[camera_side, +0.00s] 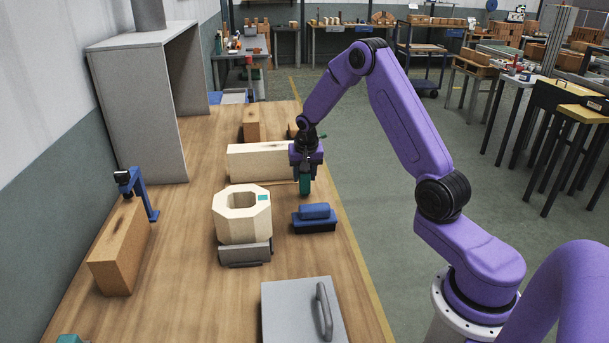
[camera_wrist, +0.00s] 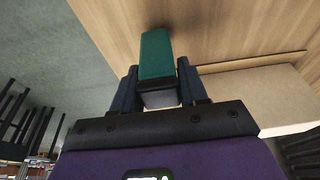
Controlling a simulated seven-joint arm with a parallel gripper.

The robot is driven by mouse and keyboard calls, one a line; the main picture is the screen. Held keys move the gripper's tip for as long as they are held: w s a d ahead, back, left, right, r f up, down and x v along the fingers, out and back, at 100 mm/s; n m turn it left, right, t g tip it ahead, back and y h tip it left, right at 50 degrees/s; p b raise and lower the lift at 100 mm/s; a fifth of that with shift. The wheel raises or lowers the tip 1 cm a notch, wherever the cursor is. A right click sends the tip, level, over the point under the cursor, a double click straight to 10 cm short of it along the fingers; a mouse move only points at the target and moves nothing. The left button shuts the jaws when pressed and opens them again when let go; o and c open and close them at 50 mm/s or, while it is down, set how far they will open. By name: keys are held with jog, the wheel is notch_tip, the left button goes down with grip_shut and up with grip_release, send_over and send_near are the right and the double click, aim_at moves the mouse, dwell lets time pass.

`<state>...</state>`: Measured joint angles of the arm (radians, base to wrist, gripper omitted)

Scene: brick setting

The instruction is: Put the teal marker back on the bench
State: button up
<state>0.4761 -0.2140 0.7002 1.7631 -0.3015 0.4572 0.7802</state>
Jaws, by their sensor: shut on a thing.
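The teal marker (camera_side: 305,185) is a narrow upright block gripped at its upper part by my gripper (camera_side: 306,172). In the wrist view the marker (camera_wrist: 157,52) sticks out from between the two dark fingers of my gripper (camera_wrist: 160,88), with a pale grey end near the palm. The gripper is shut on it. The wooden bench (camera_side: 185,255) lies below, and its surface (camera_wrist: 215,30) fills the upper right of the wrist view. I cannot tell whether the marker's lower end touches the bench.
A long pale block (camera_side: 255,162) lies just left of my gripper. A blue-topped pad (camera_side: 314,212) and a pale octagonal ring (camera_side: 242,222) stand nearer. A grey plate with a handle (camera_side: 290,310) lies in front. Open wood shows at left centre.

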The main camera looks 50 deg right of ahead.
jog(key=shift+f, duration=0.2)
jog(key=shift+f, duration=0.1)
jog(key=o, duration=0.8)
jog(key=shift+o, duration=0.2)
